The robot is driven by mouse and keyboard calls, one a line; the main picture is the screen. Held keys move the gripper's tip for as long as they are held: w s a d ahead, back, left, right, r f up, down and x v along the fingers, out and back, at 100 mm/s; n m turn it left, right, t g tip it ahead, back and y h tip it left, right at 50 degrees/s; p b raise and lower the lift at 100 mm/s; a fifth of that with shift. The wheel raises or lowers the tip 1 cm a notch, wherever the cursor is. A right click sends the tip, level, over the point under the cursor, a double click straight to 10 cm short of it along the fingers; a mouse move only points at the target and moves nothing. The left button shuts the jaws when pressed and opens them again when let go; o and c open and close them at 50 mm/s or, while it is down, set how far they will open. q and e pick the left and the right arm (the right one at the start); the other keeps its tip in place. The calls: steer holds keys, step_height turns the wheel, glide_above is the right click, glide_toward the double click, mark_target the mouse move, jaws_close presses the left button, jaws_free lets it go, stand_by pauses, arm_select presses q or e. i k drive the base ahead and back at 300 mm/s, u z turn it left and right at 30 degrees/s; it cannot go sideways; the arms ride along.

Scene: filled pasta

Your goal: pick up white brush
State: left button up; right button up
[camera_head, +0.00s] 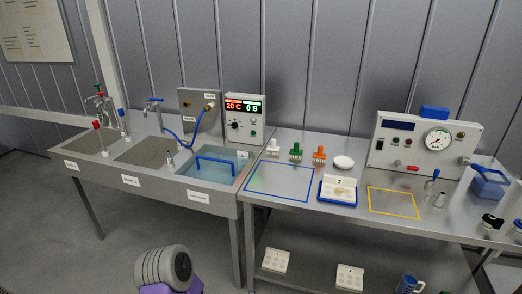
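The white brush (272,148) stands upright on the metal counter, at the left end of a row of brushes, just behind the blue-outlined rectangle. A green brush (296,152) and an orange brush (319,155) stand to its right, each apart from it. No gripper shows in the head view, so nothing is seen touching the white brush.
A water-filled basin (210,172) and a control box (244,121) are left of the brushes. A white round object (343,162) and a blue-edged tray (338,202) are to the right. The blue-outlined area (262,193) is empty.

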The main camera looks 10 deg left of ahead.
mark_target(272, 148)
steer(key=u, duration=2.05)
steer(key=i, duration=3.25)
steer(key=z, duration=3.5)
